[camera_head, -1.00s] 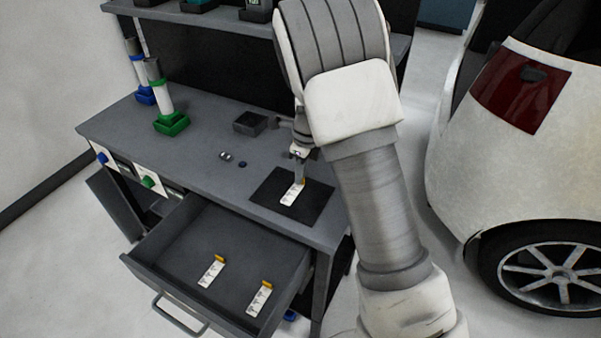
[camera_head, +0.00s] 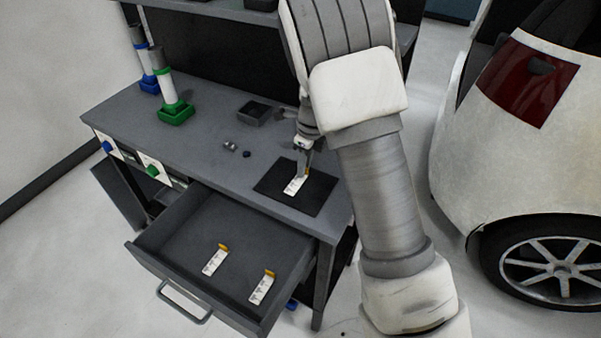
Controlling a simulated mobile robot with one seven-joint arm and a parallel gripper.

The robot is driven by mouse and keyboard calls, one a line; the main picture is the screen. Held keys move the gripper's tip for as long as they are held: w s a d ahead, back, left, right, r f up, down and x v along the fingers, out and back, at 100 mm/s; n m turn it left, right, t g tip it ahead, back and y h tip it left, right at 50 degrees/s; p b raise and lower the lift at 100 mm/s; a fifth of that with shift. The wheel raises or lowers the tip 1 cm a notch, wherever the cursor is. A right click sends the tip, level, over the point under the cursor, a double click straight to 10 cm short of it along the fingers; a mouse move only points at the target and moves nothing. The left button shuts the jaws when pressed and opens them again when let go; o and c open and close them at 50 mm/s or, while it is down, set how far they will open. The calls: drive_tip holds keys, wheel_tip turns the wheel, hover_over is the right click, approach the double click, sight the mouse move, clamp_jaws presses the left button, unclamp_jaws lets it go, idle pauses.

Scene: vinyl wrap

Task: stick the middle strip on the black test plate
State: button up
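The black test plate (camera_head: 318,193) lies flat on the right part of the grey workbench. A white strip (camera_head: 294,186) with an orange end is over the middle of the plate. I cannot tell whether it touches the plate all along. My gripper (camera_head: 306,172) points down at the strip's orange end, and its fingers look closed on that end, though they are small and partly hidden by my arm. Two similar strips, a left one (camera_head: 214,261) and a right one (camera_head: 261,288), lie in the open drawer with a gap between them.
The open drawer (camera_head: 180,236) sticks out below the bench front. A green holder (camera_head: 176,114) and a blue holder (camera_head: 149,85) with rolls stand at the bench's left. A small dark tray (camera_head: 254,112) and small round items (camera_head: 231,146) lie behind the plate. A white car (camera_head: 500,150) stands to the right.

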drive_tip(key=shift+o, duration=0.8)
drive_tip(key=shift+r, duration=0.1)
wheel_tip(320, 180, up, 17)
drive_tip(key=s+d+p, duration=0.1)
drive_tip(key=p, duration=0.1)
drive_tip(key=shift+d+r, duration=0.15)
drive_tip(key=shift+d, duration=0.25)
drive_tip(key=s+d+r+n+t, duration=0.1)
drive_tip(key=s+d+r+n, duration=0.1)
drive_tip(key=s+r+n, duration=0.4)
drive_tip(key=s+d+r+n+t, duration=0.1)
drive_tip(key=s+d+r+n, duration=0.15)
drive_tip(key=s+n, duration=0.45)
drive_tip(key=s+d+n+t+h, duration=0.1)
drive_tip(key=s+n+t, duration=0.1)
drive_tip(key=s+n, duration=0.9)
drive_tip(key=s, duration=0.3)
drive_tip(key=shift+s+d+r+n+t, duration=0.15)
drive_tip(key=shift+d+r+n+t, duration=0.15)
drive_tip(key=shift+r+n+t, duration=0.1)
